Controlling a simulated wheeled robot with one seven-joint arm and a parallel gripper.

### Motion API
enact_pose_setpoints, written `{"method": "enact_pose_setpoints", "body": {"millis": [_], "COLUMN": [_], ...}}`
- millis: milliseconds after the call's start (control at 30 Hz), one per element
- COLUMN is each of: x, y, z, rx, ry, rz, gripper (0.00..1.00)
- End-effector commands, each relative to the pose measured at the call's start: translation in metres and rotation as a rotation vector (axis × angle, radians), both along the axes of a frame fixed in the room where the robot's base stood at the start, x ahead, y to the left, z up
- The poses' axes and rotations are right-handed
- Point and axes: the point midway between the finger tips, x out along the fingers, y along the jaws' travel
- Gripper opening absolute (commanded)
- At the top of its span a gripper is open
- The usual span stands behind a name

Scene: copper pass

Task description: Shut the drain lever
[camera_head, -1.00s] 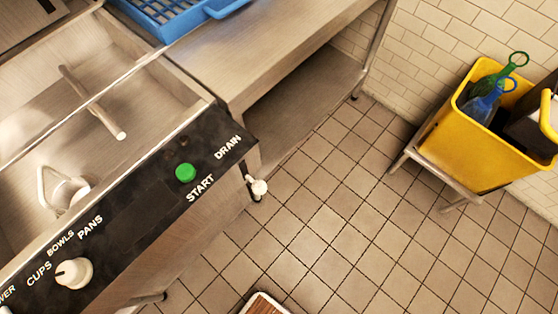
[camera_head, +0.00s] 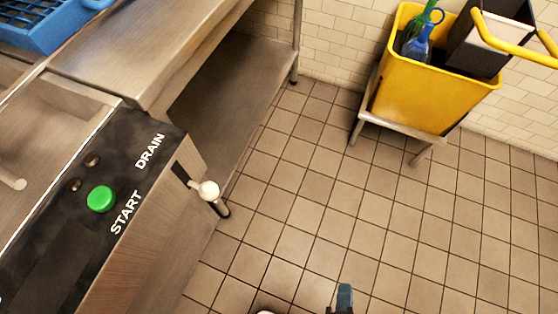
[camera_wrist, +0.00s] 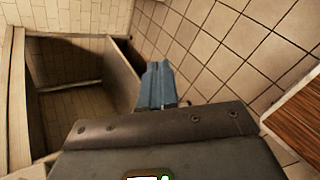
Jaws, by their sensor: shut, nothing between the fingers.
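The drain lever (camera_head: 208,190) has a white knob on a short metal arm. It sticks out from a dark slot on the side of the steel machine, beside the word DRAIN on the black panel (camera_head: 60,225). My gripper (camera_head: 344,298) shows only as a blue-grey tip at the bottom edge of the head view, right of the lever and apart from it. In the wrist view my gripper's blue fingers (camera_wrist: 158,84) are together and empty. I cannot make out the lever in the wrist view.
A green start button (camera_head: 101,199) sits on the panel. A steel table (camera_head: 150,60) with a lower shelf adjoins the machine, with a blue rack (camera_head: 40,25) on top. A yellow mop bucket (camera_head: 425,95) stands by the tiled wall. The tiled floor between is clear.

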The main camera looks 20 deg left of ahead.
Motion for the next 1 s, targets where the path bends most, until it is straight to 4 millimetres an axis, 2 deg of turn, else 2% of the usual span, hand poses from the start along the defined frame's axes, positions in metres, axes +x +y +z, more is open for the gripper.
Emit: {"method": "enact_pose_setpoints", "body": {"millis": [33, 100, 167, 200, 267, 300, 367, 400, 500, 600, 700, 800, 1000], "x": [0.016, 0.032, 0.042, 0.046, 0.046, 0.042, 0.03, 0.02, -0.013, -0.042, -0.061, -0.069, -0.069], "y": [0.022, 0.048, 0.075, 0.096, 0.129, 0.152, 0.184, 0.204, 0.242, 0.265, 0.276, 0.28, 0.279], "z": [-0.022, -0.028, -0.026, -0.022, -0.012, -0.003, 0.013, 0.024, 0.048, 0.067, 0.078, 0.083, 0.084], "rx": [-0.141, -0.343, -0.503, -0.603, -0.739, -0.816, -0.914, -0.965, -1.047, -1.083, -1.094, -1.099, -1.1], "ry": [-0.067, -0.178, -0.29, -0.372, -0.506, -0.598, -0.735, -0.82, -1.001, -1.125, -1.194, -1.221, -1.222], "rz": [0.087, 0.176, 0.235, 0.263, 0.288, 0.291, 0.279, 0.262, 0.196, 0.128, 0.081, 0.058, 0.056], "gripper": [0.0, 0.0, 0.0, 0.0, 0.0, 0.0, 0.0, 0.0, 0.0, 0.0, 0.0, 0.0, 0.0]}}
